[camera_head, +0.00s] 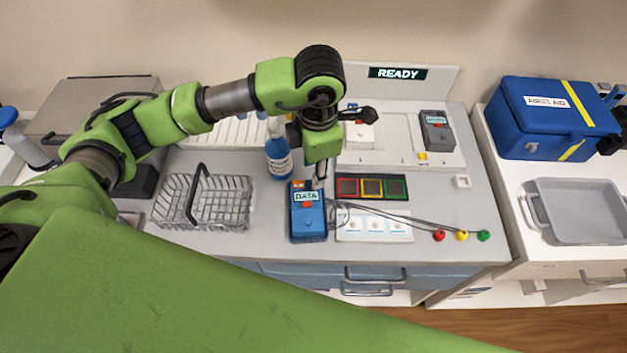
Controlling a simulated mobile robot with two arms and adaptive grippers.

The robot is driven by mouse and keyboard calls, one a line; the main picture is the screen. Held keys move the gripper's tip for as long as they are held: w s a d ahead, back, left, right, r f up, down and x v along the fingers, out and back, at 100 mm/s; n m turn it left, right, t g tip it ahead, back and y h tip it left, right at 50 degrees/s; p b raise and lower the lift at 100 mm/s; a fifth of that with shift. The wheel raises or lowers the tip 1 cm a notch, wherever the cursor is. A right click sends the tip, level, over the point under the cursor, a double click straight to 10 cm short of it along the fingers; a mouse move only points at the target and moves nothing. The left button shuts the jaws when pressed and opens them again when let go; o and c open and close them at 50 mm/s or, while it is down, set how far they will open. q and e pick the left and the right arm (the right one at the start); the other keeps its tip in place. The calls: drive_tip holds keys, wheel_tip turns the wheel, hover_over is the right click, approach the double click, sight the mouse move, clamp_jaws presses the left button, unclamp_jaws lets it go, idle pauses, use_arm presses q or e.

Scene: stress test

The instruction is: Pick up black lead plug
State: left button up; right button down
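My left gripper (320,176) points down just above and behind the blue DATA device (308,222). Its fingertips are small and partly hidden by the green wrist, so I cannot tell its opening or whether it touches anything. Thin dark leads (385,215) run right from beside the device. They end near a red plug (439,236), a yellow plug (461,236) and a green plug (484,236) at the counter's front right. I cannot make out a black plug; it may be hidden by the gripper or device. My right gripper is not in view.
A wire basket (236,184) stands left of the device, and a blue bottle (278,158) close behind it. A panel with red, yellow and green squares (372,176) lies right of the gripper. A white three-label panel (400,233) lies in front. The counter's right side is mostly clear.

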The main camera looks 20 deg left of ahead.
use_arm(q)
wheel_tip(320, 180, down, 4)
drive_tip(key=shift+a+r+p, duration=0.1)
drive_tip(key=shift+r+p, duration=0.05)
drive_tip(key=shift+p, duration=0.8)
drive_tip(key=shift+f, duration=0.5)
drive_tip(key=shift+w, duration=0.1)
clamp_jaws()
drive_tip(key=shift+r, duration=0.1)
